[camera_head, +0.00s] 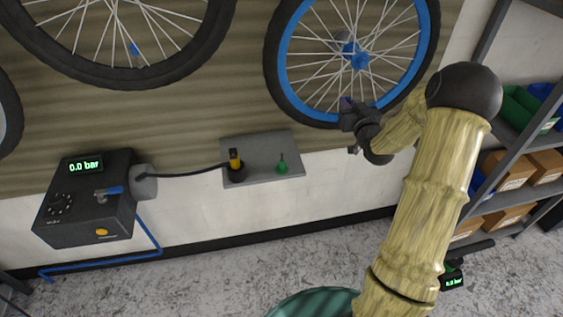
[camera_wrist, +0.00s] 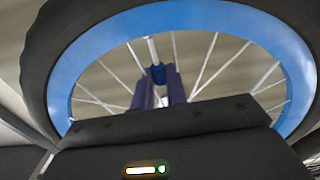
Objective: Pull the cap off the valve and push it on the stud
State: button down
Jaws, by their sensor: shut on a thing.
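My gripper (camera_head: 347,106) is at the lower inner rim of the blue-rimmed wheel (camera_head: 431,30). In the wrist view its two dark blue fingers (camera_wrist: 160,88) are shut on a small blue cap (camera_wrist: 158,73). A pale valve stem (camera_wrist: 152,50) runs from the rim to the cap. The cap looks in line with the stem; I cannot tell whether it is still seated. In the head view the fingers hide the cap. A green stud (camera_head: 282,166) with a thin upright tip stands on the grey shelf (camera_head: 259,150), below and left of my gripper.
A black-and-yellow pump head (camera_head: 235,162) stands left of the stud, with its hose leading to a black pump box (camera_head: 90,205) reading 0.0 bar. Another wheel (camera_head: 170,72) hangs upper left. Racks with bins (camera_head: 515,165) stand right. A green round container (camera_head: 310,303) is below.

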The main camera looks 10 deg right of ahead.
jog(key=shift+r, duration=0.15)
jog(key=shift+r+p, duration=0.3)
jog(key=shift+r, duration=0.15)
jog(key=shift+r, duration=0.5)
jog(key=shift+s, duration=0.1)
dwell(0.4)
jog(key=s+b, duration=0.2)
jog(key=s, duration=1)
jog(key=shift+d, duration=0.2)
jog(key=shift+w, duration=0.1)
dwell(0.3)
